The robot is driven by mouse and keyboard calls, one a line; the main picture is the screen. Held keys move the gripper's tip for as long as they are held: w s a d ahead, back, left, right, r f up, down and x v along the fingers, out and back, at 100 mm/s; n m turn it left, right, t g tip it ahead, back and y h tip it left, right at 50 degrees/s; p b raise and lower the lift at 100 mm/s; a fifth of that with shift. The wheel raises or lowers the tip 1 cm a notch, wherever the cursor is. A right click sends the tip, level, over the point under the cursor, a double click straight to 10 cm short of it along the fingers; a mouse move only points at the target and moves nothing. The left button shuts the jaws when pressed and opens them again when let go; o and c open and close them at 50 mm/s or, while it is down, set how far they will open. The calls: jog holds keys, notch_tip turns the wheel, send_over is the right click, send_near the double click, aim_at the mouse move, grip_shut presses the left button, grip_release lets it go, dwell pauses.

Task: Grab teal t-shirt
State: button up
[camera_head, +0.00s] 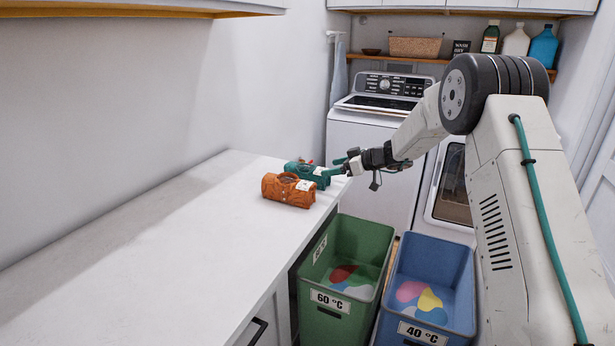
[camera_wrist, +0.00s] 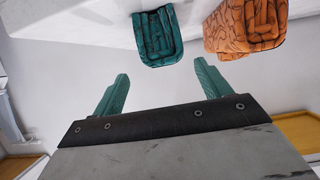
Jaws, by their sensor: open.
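The teal t-shirt (camera_head: 308,174) lies folded into a bundle near the far end of the white counter (camera_head: 170,235). It also shows in the wrist view (camera_wrist: 158,36), ahead of my gripper and roughly between the lines of its fingers. My gripper (camera_head: 347,166) is just right of the t-shirt in the head view, close to the counter's edge. In the wrist view its two teal fingers (camera_wrist: 160,88) are spread apart with nothing between them. Whether a fingertip touches the cloth is unclear in the head view.
An orange patterned folded garment (camera_head: 288,190) lies close beside the teal one. A green bin (camera_head: 345,262) marked 60 °C and a blue bin (camera_head: 430,285) marked 40 °C stand below the counter's right edge. A washer (camera_head: 375,130) stands behind. The near counter is clear.

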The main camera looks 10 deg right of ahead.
aim_at(316, 174)
jog(key=x, duration=0.2)
jog(key=shift+w+a+f, duration=0.2)
jog(key=shift+f, duration=0.05)
jog(key=shift+w+a+f, duration=0.2)
jog(key=shift+a+f, duration=0.2)
jog(key=shift+a, duration=0.05)
jog(key=x, duration=0.4)
jog(key=shift+s+a+f, duration=0.1)
jog(key=shift+s+f, duration=0.15)
jog(key=shift+f, duration=0.05)
jog(key=c, duration=1.2)
